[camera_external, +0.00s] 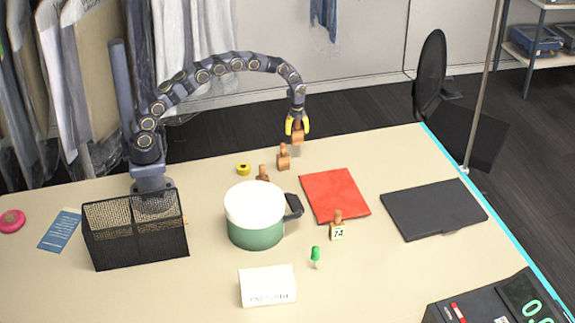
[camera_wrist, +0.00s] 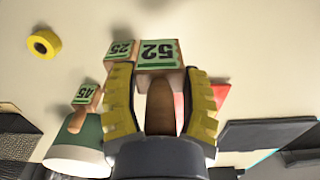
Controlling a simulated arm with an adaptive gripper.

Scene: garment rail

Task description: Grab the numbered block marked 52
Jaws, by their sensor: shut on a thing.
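The block marked 52 (camera_wrist: 158,54) is wooden with a green-and-white number label. It sits between the yellow fingers of my gripper (camera_wrist: 160,78), which is shut on its wooden handle. In the external view my gripper (camera_external: 297,124) points down at the table's back edge, and the held block (camera_external: 297,138) appears raised above the tabletop. The block marked 25 (camera_wrist: 121,50) shows just left of it in the wrist view. The block marked 45 (camera_wrist: 86,94) is farther left. A further numbered block (camera_external: 337,229) stands by the red folder; its number is hard to read.
A green pot with white lid (camera_external: 255,207) stands mid-table. Around it are yellow tape (camera_external: 243,169), a black mesh organizer (camera_external: 137,232), a red folder (camera_external: 333,193), a dark laptop (camera_external: 433,209), a green pin (camera_external: 315,254) and a white card (camera_external: 267,285). Garments hang behind.

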